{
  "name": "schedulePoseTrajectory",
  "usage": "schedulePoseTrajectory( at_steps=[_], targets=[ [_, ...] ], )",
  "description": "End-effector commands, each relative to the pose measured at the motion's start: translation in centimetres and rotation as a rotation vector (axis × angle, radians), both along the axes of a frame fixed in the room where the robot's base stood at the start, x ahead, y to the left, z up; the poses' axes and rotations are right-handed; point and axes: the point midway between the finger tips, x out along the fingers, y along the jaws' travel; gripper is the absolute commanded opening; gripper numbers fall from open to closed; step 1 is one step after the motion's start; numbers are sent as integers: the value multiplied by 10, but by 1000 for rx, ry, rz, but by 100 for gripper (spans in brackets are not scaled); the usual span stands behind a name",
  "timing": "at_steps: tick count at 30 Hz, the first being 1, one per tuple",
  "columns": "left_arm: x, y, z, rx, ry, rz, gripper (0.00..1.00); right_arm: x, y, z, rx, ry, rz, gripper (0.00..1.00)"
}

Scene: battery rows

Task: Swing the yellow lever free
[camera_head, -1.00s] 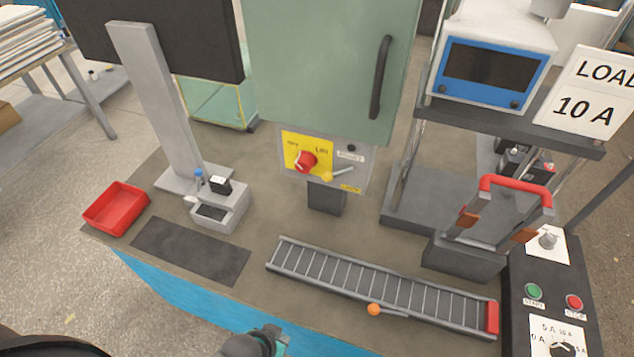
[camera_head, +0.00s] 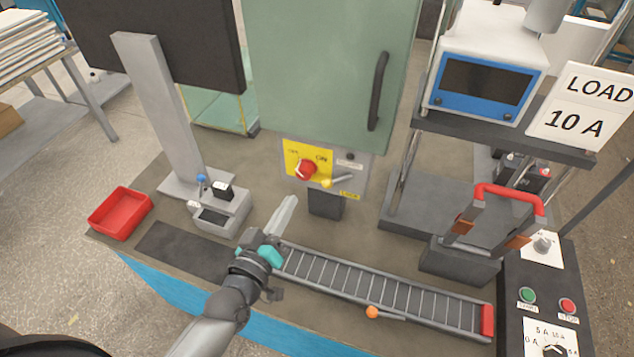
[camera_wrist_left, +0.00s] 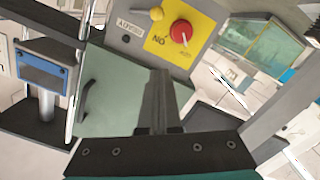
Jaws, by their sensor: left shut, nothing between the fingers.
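The yellow lever (camera_head: 327,183) is on the front panel of the green cabinet, beside the red knob (camera_head: 307,168) and above a yellow label. Its round end is yellow and a pale bar runs from it to the right. In the left wrist view the yellow end (camera_wrist_left: 156,14) shows at the top, next to the red knob (camera_wrist_left: 181,30). My left gripper (camera_head: 287,208) is shut and empty, in front of and below the panel, apart from the lever. Its closed fingers (camera_wrist_left: 160,80) point toward the panel in the wrist view. My right gripper is not in view.
The green cabinet (camera_head: 320,70) stands behind the panel. A roller conveyor (camera_head: 385,292) with an orange-knobbed lever (camera_head: 372,312) lies to the right of my left gripper. A grey fixture (camera_head: 222,212) and a red tray (camera_head: 120,212) stand to the left. A red-handled device (camera_head: 508,192) is at right.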

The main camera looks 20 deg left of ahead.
Motion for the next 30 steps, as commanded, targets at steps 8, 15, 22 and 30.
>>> schedulePoseTrajectory(
  at_steps=[8,15,22,30],
  targets=[
    [4,-1,-1,2,2,-1,0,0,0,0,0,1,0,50],
    [31,-2,-1,2,0,-1,0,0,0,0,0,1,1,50],
    [68,-5,-4,1,1,-2,0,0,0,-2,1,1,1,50],
    [102,-11,-14,1,7,-4,0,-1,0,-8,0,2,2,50]
  ],
)
